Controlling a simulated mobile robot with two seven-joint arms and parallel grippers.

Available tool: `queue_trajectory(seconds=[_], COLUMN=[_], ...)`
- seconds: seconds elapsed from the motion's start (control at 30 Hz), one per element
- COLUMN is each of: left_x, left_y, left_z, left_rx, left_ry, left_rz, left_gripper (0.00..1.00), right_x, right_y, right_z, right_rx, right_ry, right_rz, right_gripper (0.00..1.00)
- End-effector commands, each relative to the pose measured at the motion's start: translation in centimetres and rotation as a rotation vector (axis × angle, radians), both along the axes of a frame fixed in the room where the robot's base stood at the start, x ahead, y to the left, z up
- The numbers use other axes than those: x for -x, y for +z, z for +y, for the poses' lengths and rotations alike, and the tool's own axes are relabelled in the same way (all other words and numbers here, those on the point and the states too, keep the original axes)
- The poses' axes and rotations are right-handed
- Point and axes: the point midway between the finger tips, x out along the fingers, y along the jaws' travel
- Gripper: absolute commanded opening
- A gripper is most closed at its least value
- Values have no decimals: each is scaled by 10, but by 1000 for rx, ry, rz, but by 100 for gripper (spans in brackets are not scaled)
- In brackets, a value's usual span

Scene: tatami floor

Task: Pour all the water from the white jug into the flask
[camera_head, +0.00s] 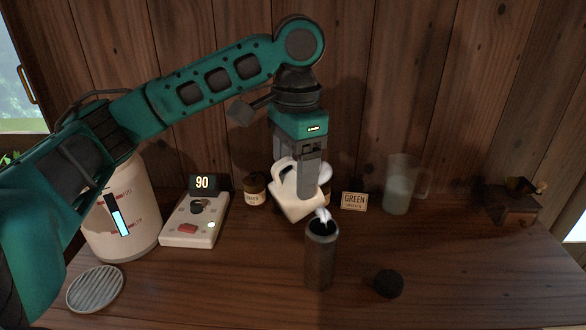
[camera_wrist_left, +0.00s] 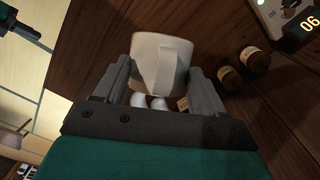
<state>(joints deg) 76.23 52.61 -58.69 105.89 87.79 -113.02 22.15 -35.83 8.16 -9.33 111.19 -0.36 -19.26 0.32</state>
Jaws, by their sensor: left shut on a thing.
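The white jug (camera_head: 290,198) is held in the air at the middle, tilted down to the right. My left gripper (camera_head: 308,187) is shut on it; the left wrist view shows the jug (camera_wrist_left: 160,62) between both fingers. The flask (camera_head: 319,262), a dark grey open cylinder, stands upright on the table just below the jug. A pale stream shows between the jug's low side and the flask's mouth. The water level inside the jug and the flask is hidden.
A round black lid (camera_head: 389,283) lies right of the flask. A control box (camera_head: 195,222) reading 90, a large cream container (camera_head: 125,215) and a slatted disc (camera_head: 95,288) are left. A small jar (camera_head: 254,190), GREEN sign (camera_head: 354,201), clear pitcher (camera_head: 400,188) and wooden box (camera_head: 512,207) stand behind.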

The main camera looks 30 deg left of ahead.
Motion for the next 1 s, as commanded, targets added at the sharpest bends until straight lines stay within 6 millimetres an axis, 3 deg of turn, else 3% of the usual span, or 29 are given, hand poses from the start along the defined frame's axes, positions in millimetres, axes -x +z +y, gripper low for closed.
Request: queue_trajectory(seconds=[1.0], left_x=[-7], left_y=[5], left_z=[-5], left_rx=[-47], left_ry=[-3], left_rz=[88], left_gripper=[17], right_x=[0], right_y=[0], right_z=[0], right_rx=[0], right_ry=[0], right_rz=[0], right_gripper=[0])
